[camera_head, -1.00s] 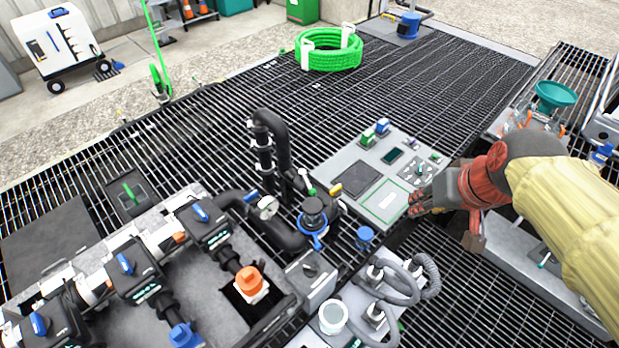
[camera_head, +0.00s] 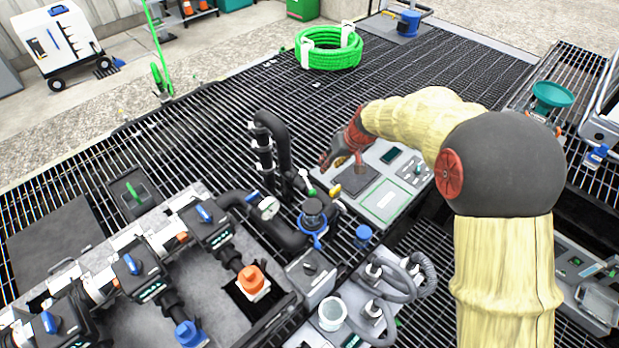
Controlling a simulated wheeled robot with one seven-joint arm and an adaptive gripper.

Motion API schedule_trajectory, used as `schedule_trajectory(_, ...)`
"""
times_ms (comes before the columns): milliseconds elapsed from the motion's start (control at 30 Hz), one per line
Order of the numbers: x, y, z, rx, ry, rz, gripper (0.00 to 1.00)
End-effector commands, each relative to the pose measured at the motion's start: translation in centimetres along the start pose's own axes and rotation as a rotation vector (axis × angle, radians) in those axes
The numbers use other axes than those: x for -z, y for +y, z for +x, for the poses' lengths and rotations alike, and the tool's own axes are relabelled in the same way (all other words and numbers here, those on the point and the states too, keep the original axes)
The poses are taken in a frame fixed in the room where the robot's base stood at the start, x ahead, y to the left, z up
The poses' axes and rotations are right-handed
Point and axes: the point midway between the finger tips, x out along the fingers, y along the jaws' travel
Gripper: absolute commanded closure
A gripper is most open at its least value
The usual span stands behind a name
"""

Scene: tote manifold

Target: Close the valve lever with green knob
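A small lever with a green knob (camera_head: 311,191) shows on the black pipework, just above the round black and blue valve (camera_head: 313,212). The lever's exact angle is too small to tell. A separate green handle (camera_head: 132,190) sits in a dark square box at the left.
The black upright pipe loop (camera_head: 283,150) stands left of my gripper. The grey control panel (camera_head: 384,200) lies below my arm. A blue-handled valve manifold (camera_head: 130,265) fills the lower left. Grey hoses (camera_head: 400,290) lie at the bottom. Open grating (camera_head: 220,120) lies behind.

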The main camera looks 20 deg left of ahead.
Motion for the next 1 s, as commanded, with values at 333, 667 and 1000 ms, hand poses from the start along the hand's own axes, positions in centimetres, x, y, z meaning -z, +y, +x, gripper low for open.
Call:
schedule_trajectory(333, 1.0, -1.8, 8.2, 0.035, -0.019, -0.049, 0.71)
schedule_trajectory(667, 0.8, -2.0, 12.3, 0.036, -0.021, -0.051, 0.71)
schedule_trajectory(1000, 0.8, -2.1, 16.0, 0.035, -0.019, -0.05, 0.71)
